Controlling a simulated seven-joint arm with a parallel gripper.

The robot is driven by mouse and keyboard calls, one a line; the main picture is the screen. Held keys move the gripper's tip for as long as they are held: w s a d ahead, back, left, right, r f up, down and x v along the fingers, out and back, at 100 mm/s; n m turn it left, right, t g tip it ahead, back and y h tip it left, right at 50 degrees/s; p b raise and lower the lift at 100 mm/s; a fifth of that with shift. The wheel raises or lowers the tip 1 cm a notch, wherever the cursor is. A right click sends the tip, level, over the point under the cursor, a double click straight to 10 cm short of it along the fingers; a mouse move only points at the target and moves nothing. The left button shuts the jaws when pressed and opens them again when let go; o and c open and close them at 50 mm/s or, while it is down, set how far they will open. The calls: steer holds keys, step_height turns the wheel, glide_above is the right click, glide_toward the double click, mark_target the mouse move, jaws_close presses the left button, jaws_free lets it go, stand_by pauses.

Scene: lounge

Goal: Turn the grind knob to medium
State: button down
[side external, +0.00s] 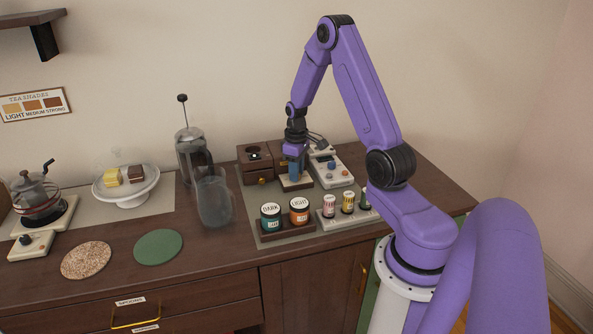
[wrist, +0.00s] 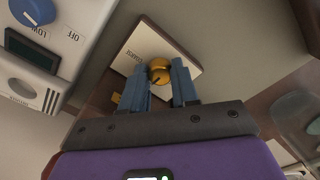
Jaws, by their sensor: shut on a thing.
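The grind knob (wrist: 159,65) is a round brass-yellow knob on a cream label plate (wrist: 150,45), which carries small dark lettering near it. The knob has a dark mark on it; I cannot tell for sure which setting it points to. My gripper (wrist: 159,78) has its two blue fingers on either side of the knob and is shut on it. In the side view my gripper (side external: 295,171) points down in front of the brown wooden grinder box (side external: 254,163), over a pale plate (side external: 296,184). The knob is hidden there by the fingers.
A white device (side external: 329,167) with a blue knob and a screen stands close to the right of my gripper. Jars labelled DARK (side external: 271,217) and LIGHT (side external: 299,211) stand in front, with small jars beside them. A glass jug (side external: 213,200) and French press (side external: 190,152) stand left.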

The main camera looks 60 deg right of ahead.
steer(key=shift+n, duration=0.3)
stand_by(0.4)
steer(key=c, duration=0.8)
jaws_free()
steer(key=shift+c, duration=0.2)
steer(key=shift+r, duration=0.1)
step_height(320, 180, up, 17)
steer(key=shift+r, duration=0.15)
